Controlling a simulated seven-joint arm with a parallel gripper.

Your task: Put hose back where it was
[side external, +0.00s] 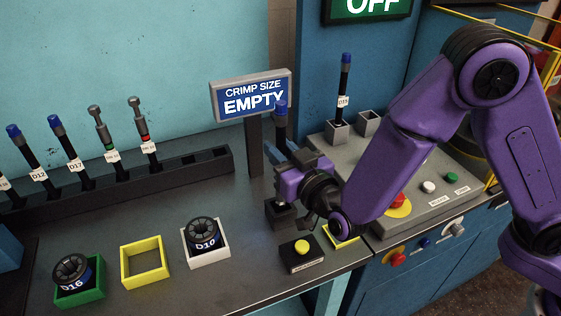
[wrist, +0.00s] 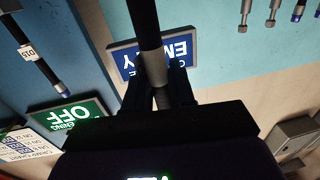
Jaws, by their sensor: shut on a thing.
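My gripper (side external: 284,176) is shut on a dark hose (side external: 280,124) that stands roughly upright in front of the EMPTY sign. In the wrist view the hose (wrist: 146,25) runs between the fingers (wrist: 160,88). A long black rack (side external: 205,163) at the left holds several hoses, including D12 (side external: 31,152) and D17 (side external: 70,150). Its right end looks free.
The crimp size sign (side external: 252,95) stands behind the hose. Green (side external: 80,295), yellow (side external: 145,263) and white (side external: 206,255) trays and a yellow-button box (side external: 301,255) sit in front.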

